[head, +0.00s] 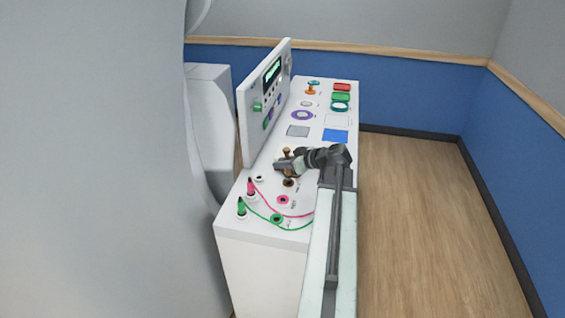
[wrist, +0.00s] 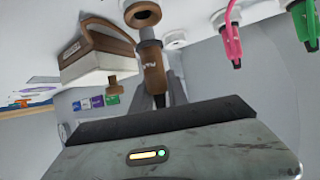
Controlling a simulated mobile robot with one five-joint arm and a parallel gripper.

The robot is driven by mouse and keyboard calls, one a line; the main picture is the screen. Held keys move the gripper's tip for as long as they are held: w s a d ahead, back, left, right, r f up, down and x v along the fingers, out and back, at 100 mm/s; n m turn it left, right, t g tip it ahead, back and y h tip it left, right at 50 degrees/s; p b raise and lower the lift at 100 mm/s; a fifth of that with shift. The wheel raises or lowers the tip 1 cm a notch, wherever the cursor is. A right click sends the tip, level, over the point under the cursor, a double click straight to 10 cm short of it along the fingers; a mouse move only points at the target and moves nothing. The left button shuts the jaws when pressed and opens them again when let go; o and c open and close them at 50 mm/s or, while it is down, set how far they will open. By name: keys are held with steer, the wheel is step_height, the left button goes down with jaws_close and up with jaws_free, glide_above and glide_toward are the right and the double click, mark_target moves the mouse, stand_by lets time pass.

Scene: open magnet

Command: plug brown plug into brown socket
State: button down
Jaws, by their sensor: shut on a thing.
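The brown plug (wrist: 153,68) is held between the fingers of my gripper (wrist: 160,98) in the wrist view. Its narrow end points toward the brown ring-shaped socket (wrist: 142,14), and the two look close together. I cannot tell whether they touch. In the head view my gripper (head: 281,166) is low over the white console top, just behind the brown socket (head: 289,183). Brown parts show around the gripper there, but the arm hides much of the plug.
A pink plug (head: 250,187) and a green plug (head: 241,207) stand upright at the console's left, with cords to the right. Pink (head: 283,199) and green (head: 277,219) sockets lie nearer the front. A tilted control panel (head: 266,100) stands behind on the left.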

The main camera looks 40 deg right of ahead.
steer(key=shift+f+b, duration=1.5)
steer(key=shift+r, duration=0.1)
stand_by(0.3)
steer(key=c, duration=1.2)
jaws_free()
steer(key=shift+s+r+p, duration=0.15)
steer(key=shift+s+p, duration=0.1)
steer(key=shift+p, duration=0.05)
steer(key=p+v, duration=0.3)
steer(key=v, duration=0.4)
steer(key=shift+s, duration=0.2)
